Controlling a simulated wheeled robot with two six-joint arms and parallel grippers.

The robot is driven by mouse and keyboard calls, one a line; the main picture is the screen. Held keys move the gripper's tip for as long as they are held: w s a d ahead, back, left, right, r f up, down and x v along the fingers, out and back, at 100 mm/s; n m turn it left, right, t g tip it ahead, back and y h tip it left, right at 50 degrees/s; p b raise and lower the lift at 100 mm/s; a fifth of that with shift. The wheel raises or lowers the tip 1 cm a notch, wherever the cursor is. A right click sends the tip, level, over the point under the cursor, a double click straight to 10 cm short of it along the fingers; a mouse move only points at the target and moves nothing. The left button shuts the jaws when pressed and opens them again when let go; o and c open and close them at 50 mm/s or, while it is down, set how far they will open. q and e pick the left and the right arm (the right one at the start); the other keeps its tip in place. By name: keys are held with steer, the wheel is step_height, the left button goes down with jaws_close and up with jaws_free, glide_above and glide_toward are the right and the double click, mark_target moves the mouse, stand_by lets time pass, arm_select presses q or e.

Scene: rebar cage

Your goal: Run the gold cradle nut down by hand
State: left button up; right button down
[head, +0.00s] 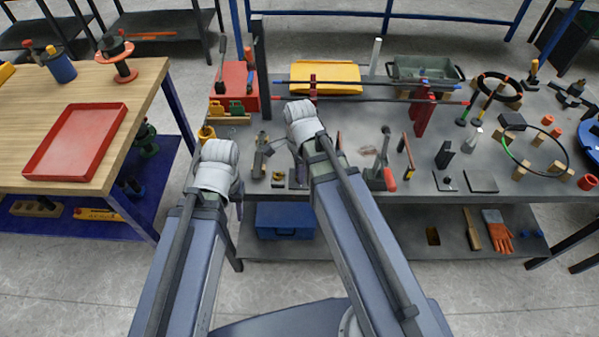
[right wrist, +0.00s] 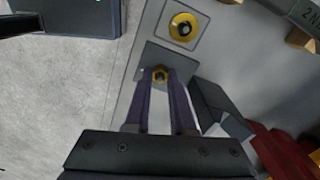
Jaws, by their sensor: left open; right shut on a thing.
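The grey bench (head: 340,130) is crowded with a yellow tray (head: 325,76), red posts (head: 424,115) and upright tools. A blue case (head: 285,220) lies on the lower shelf. The floor in front is clear.

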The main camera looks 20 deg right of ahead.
steer(key=c, duration=0.8)
jaws_free()
steer(key=shift+o, duration=0.2)
step_height(320, 180, up, 8)
steer(key=p, duration=0.8)
steer(key=shift+f, duration=0.1)
steer(key=shift+a, duration=0.1)
